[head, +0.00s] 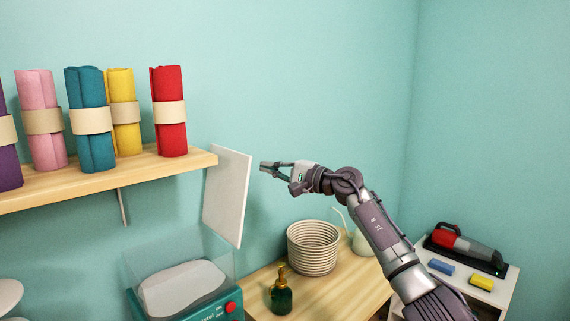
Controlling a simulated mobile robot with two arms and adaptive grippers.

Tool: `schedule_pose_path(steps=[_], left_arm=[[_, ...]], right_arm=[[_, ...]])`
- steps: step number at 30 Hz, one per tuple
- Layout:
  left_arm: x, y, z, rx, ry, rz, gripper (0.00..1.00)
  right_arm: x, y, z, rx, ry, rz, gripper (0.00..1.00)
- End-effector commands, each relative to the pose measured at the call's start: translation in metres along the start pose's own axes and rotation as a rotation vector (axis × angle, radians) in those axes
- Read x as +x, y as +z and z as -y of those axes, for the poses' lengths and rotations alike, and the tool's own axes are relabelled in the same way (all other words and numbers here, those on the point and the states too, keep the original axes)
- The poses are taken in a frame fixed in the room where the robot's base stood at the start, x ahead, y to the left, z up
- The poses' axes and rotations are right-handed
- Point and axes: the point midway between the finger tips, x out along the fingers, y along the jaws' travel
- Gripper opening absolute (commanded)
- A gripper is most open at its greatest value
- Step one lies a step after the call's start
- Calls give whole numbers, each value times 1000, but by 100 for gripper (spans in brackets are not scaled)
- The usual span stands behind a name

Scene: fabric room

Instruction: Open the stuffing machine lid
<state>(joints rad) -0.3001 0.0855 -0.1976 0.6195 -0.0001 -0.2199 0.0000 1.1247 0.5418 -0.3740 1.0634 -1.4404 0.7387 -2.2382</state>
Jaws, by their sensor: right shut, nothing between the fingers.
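The stuffing machine (190,289) is at the bottom of the head view, with clear walls, pale stuffing inside and a red button (231,307) at its front right corner. A flat white panel (227,195), which looks like its lid, stands nearly upright above the machine's right side. The top of the machine looks uncovered. My right gripper (264,167) is shut and empty, just right of the panel, with a small gap seeming to lie between them. My left gripper is out of view.
A wooden shelf (150,170) with rolled fabrics (168,112) ends close to the panel's left edge. A wooden table (335,296) holds a coiled basket (313,248) and a dark green bottle (281,294). A white stand at right carries a handheld vacuum (466,246).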

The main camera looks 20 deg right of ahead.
Motion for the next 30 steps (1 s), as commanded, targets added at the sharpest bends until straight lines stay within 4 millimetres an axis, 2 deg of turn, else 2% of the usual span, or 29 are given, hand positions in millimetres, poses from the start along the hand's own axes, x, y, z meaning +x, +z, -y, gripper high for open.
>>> schedule_pose_path(steps=[2, 12, 26, 30], left_arm=[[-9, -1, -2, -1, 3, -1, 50], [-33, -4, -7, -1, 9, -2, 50], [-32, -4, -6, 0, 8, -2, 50], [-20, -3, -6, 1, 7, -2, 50]], right_arm=[[14, 3, 4, 3, 0, 3, 0], [20, 35, 2, 0, 1, 1, 0], [21, 41, 0, -8, 1, 1, 0], [25, 55, 3, -88, 24, 3, 0]])
